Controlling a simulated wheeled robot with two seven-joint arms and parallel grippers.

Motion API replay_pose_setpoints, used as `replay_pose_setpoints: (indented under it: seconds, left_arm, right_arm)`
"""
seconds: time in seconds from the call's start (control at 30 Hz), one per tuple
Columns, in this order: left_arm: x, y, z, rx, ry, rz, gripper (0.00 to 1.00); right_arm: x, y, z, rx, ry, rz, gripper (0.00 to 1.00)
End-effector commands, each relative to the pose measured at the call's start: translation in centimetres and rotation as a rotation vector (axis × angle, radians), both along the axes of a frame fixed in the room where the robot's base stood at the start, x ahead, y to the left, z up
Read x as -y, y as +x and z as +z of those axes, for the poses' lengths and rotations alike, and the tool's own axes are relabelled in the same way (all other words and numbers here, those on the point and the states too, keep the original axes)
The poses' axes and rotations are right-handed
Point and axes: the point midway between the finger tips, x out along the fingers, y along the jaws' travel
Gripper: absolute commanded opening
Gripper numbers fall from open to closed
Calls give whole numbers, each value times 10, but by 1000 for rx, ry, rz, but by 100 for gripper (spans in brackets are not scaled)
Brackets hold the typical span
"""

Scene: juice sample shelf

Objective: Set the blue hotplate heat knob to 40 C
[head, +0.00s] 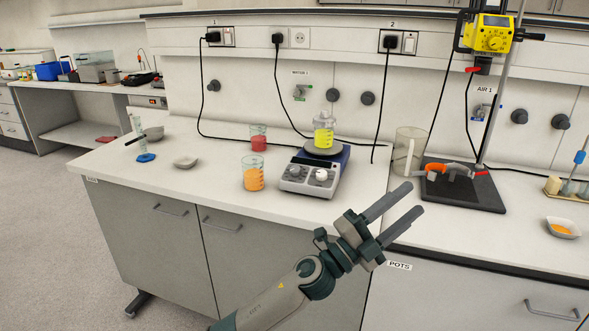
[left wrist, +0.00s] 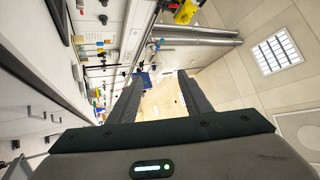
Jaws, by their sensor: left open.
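The blue hotplate (head: 338,164) stands on the white bench, its pale front panel facing me. The panel carries two round knobs, a left knob (head: 296,171) and a white right knob (head: 321,175). Their markings are too small to read, so I cannot tell which is the heat knob or its setting. A flask of yellow liquid (head: 323,134) sits on the hotplate's top. My left gripper (head: 402,206) is open and empty, in front of the bench and to the right of the hotplate, its fingers pointing up and right. In the left wrist view its two fingers (left wrist: 157,98) are apart with nothing between them.
Beakers of orange liquid (head: 253,178) and red liquid (head: 258,140) stand left of the hotplate. A clear jug (head: 408,152) and a black stand base (head: 462,187) are to its right. Cables hang along the wall behind.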

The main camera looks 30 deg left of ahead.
Motion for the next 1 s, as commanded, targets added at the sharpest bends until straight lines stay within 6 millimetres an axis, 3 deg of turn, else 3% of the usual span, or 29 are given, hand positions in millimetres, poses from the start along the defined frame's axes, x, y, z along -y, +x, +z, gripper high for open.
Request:
replay_pose_setpoints:
  seconds: [0.1, 0.23, 0.37, 0.47, 0.57, 0.67, 0.83, 1.0]
  left_arm:
    - [29, 7, 26, 144, 218, -101, 45]
    - [52, 14, 34, 256, 475, -202, 45]
    - [57, 27, 28, 317, 749, -286, 45]
    - [45, 41, 19, 328, 967, -334, 45]
    - [20, 59, 12, 301, 1183, -368, 45]
    - [-19, 77, 8, 237, 1392, -385, 45]
    - [-113, 99, 19, 36, 1713, -378, 45]
    - [-223, 97, 53, -261, 1945, -337, 45]
  right_arm:
    - [-2, 1, -21, 7, 5, 3, 0]
    - [-5, 1, -42, 20, 9, 5, 0]
    - [-7, 0, -63, 30, 15, 7, 0]
    - [-9, -2, -79, 39, 19, 10, 0]
    - [-10, -4, -94, 48, 23, 12, 0]
    - [-12, -7, -108, 57, 26, 14, 0]
    - [-13, -13, -132, 72, 32, 16, 0]
    - [-15, -22, -153, 85, 37, 20, 0]
